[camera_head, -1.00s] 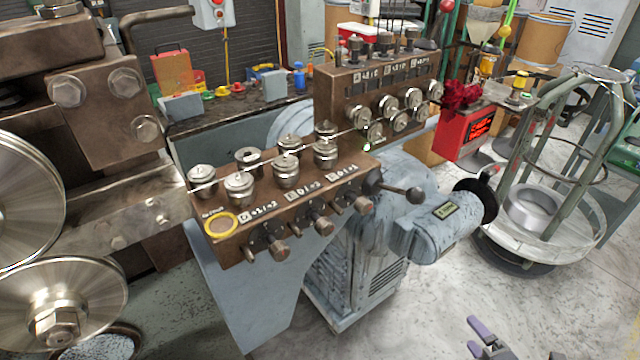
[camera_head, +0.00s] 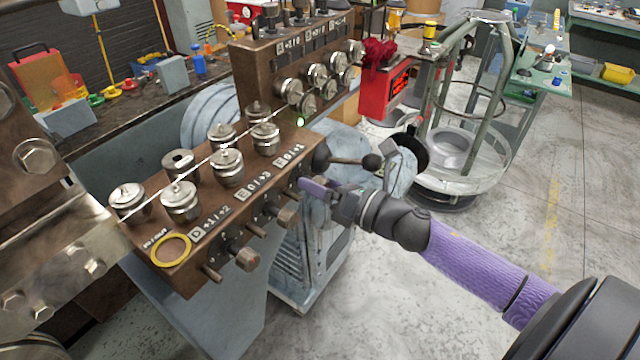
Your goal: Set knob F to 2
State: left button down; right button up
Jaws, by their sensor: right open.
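The brown roller block (camera_head: 215,195) carries three label plates along its front top edge. The rightmost plate (camera_head: 289,155) seems to read 0/+1; its letter is too small to read surely, so I cannot confirm it is F. The front knob below that plate is largely hidden behind my right gripper. The other two front knobs, the middle one (camera_head: 287,216) and the left one (camera_head: 247,258), are in view. My right gripper (camera_head: 318,190) is open, with a purple fingertip at the block's right front end. I cannot tell whether it touches the knob. My left gripper is not in view.
A black ball-ended lever (camera_head: 371,162) sticks out just above my right gripper. A wire runs between metal rollers (camera_head: 226,167) on the block. A second brown block (camera_head: 262,75) stands behind. A red display box (camera_head: 388,90) and a round wire stand (camera_head: 455,150) are to the right.

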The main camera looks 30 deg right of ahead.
grip_shut()
dwell(0.3)
